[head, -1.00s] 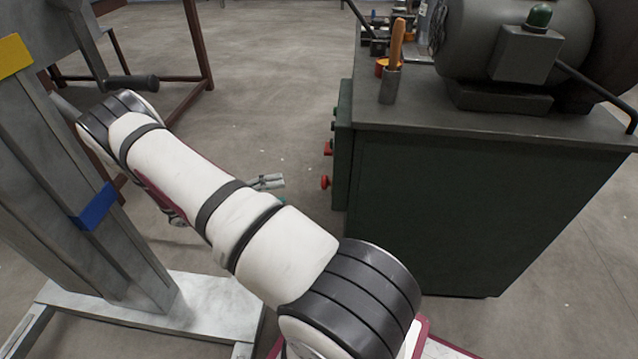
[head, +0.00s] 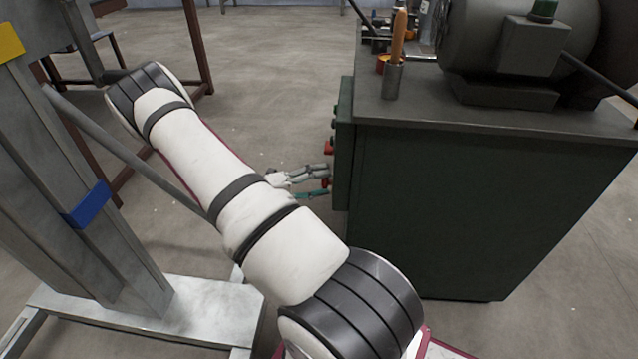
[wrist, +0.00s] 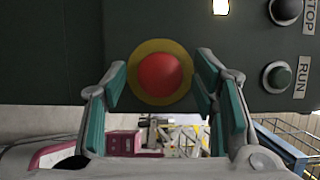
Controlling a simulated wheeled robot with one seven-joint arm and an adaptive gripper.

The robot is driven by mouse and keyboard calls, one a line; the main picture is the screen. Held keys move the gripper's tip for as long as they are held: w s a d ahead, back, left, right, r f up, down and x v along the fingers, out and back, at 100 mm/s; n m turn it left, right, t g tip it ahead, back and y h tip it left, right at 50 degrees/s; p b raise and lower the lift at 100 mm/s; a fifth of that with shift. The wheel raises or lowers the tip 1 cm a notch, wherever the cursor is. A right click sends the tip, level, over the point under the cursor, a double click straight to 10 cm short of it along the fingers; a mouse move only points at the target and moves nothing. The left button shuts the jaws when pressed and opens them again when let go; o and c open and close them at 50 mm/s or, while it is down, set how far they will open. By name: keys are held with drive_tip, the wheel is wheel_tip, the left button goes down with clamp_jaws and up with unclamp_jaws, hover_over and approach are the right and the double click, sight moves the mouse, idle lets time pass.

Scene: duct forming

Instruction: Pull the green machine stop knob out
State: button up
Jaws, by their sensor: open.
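The green machine (head: 480,205) is a dark green cabinet at the right of the head view. Its stop knob (wrist: 160,77) is a round red button on a yellow ring, seen face-on in the wrist view. In the head view the knob (head: 325,182) is a small red spot on the cabinet's left side, partly hidden by the fingers. My gripper (wrist: 161,70) is open, with a finger on each side of the knob. Gaps show between the fingertips and the red cap. In the head view my gripper (head: 322,181) reaches close to the panel.
A round button labelled RUN (wrist: 278,75) and a partly cut-off one labelled STOP (wrist: 286,9) sit right of the knob. Another red control (head: 328,147) is above it. A grey metal stand (head: 110,220) is at the left. Floor lies between stand and cabinet.

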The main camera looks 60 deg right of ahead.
clamp_jaws()
drive_tip(key=shift+w+a+p, duration=0.25)
drive_tip(key=shift+w+p, duration=0.4)
unclamp_jaws()
drive_tip(key=v, duration=1.2)
